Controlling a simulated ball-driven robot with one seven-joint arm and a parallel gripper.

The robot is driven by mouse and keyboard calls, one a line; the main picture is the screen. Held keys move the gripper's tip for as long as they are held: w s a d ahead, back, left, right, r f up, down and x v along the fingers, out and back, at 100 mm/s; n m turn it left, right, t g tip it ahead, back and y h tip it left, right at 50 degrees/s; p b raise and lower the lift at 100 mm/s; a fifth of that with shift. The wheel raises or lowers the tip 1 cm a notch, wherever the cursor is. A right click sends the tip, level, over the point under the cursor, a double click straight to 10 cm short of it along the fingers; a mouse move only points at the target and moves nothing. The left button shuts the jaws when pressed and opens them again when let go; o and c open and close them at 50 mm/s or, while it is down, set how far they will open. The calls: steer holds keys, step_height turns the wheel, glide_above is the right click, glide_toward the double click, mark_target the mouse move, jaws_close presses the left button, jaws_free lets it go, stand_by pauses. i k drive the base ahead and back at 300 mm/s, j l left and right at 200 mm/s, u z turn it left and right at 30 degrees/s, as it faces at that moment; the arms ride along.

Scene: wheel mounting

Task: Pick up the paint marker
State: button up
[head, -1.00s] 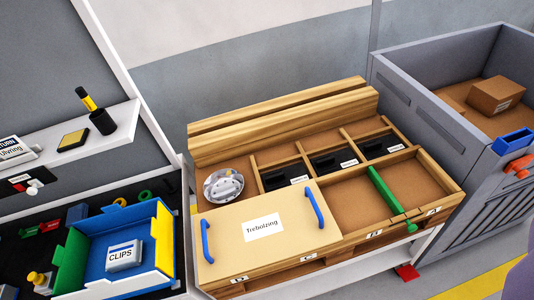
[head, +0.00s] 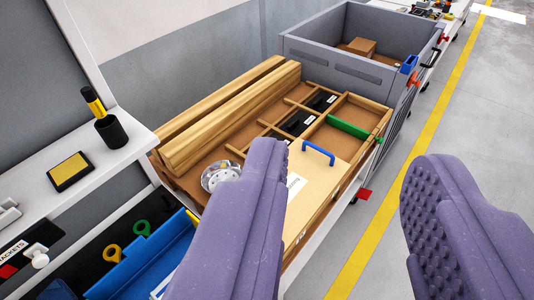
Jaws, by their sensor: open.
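The paint marker (head: 94,102), yellow and black, stands slightly tilted in a black cup (head: 111,131) on a white shelf at the left. My gripper (head: 345,165) is open and empty, its two purple padded fingers spread wide in the foreground. The gripper is to the right of the marker and apart from it. The left finger hides part of the wooden tray and the blue bin.
A yellow-topped pad (head: 68,171) lies on the shelf (head: 60,215) near the cup. Below are a blue bin (head: 150,262) and green and yellow rings. A wooden tray (head: 372,100) with a lid and a grey crate (head: 340,68) stand beyond. Floor at right is clear.

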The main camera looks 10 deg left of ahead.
mark_target(92, 102)
steer(key=i+l+u, duration=0.1)
steer(key=i+l, duration=0.45)
steer(key=i+l+u, duration=0.15)
steer(key=l, duration=0.3)
steer(key=i+l+u, duration=0.1)
steer(key=i+l, duration=0.45)
steer(key=l, duration=0.2)
steer(key=i+l+u, duration=0.15)
steer(key=u, duration=0.5)
steer(key=l+u, duration=0.1)
steer(key=u, duration=0.4)
steer(key=l+u, duration=0.1)
steer(key=u, duration=0.85)
steer(key=l, duration=0.1)
